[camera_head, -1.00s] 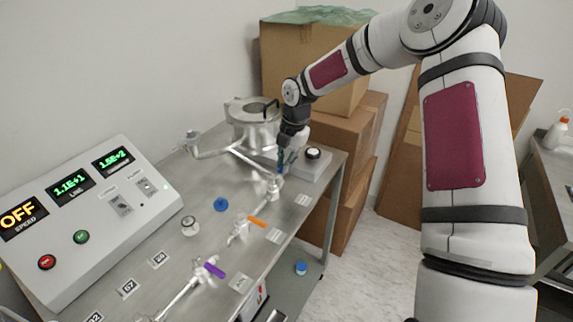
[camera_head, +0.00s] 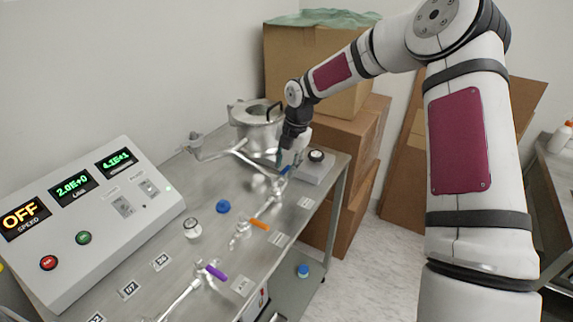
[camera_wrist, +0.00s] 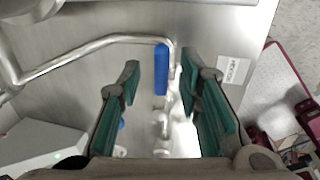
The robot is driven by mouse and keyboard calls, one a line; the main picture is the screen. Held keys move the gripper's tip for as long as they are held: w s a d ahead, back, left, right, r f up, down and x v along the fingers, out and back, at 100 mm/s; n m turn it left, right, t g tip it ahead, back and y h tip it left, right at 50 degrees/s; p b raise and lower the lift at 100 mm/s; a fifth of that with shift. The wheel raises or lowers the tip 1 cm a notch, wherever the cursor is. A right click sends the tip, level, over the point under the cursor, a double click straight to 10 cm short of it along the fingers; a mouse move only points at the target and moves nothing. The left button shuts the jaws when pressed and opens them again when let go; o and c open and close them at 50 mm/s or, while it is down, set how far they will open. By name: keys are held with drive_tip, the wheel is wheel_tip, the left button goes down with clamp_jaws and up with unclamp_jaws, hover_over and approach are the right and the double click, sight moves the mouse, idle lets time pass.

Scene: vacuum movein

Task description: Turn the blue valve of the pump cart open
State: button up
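The blue valve handle (camera_head: 284,171) sits on a white valve body (camera_head: 276,186) on the metal pump cart (camera_head: 185,259). It points up and to the right in the head view, unlike the orange and purple handles. My gripper (camera_head: 286,158) is at the handle, pointing down. In the wrist view, the blue handle (camera_wrist: 161,70) lies between the two green-padded fingers of my gripper (camera_wrist: 162,72). The fingers are apart, with visible gaps on both sides of the handle.
An orange handle (camera_head: 260,224) and a purple handle (camera_head: 216,272) stand nearer along the pipework. The control box (camera_head: 100,225) is at left, a metal chamber (camera_head: 250,125) behind. A white box with a black knob (camera_head: 316,156) is close right of my gripper. Cardboard boxes (camera_head: 340,150) stand behind.

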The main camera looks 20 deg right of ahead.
wheel_tip(320, 180, up, 12)
drive_tip(key=s+d, duration=0.1)
drive_tip(key=shift+s+d+f, duration=0.15)
drive_tip(key=shift+s+d, duration=0.15)
drive_tip(key=shift+s, duration=0.05)
idle(0.4)
drive_tip(key=s+a+r+m+h, duration=0.1)
drive_tip(key=s+r+m, duration=0.35)
drive_tip(key=s, duration=0.25)
drive_tip(key=s+a+r+m+t+h, duration=0.1)
drive_tip(key=s+r+m, duration=0.35)
drive_tip(key=s, duration=0.25)
drive_tip(key=s+a+r+m+h, duration=0.1)
drive_tip(key=s+r+m, duration=0.2)
drive_tip(key=s+m, duration=0.35)
drive_tip(key=s+m+t+y, duration=0.1)
drive_tip(key=s+m+t, duration=0.1)
drive_tip(key=s+m, duration=0.9)
drive_tip(key=s, duration=0.4)
drive_tip(key=shift+s+a+t+y, duration=0.3)
drive_tip(key=shift+t, duration=0.1)
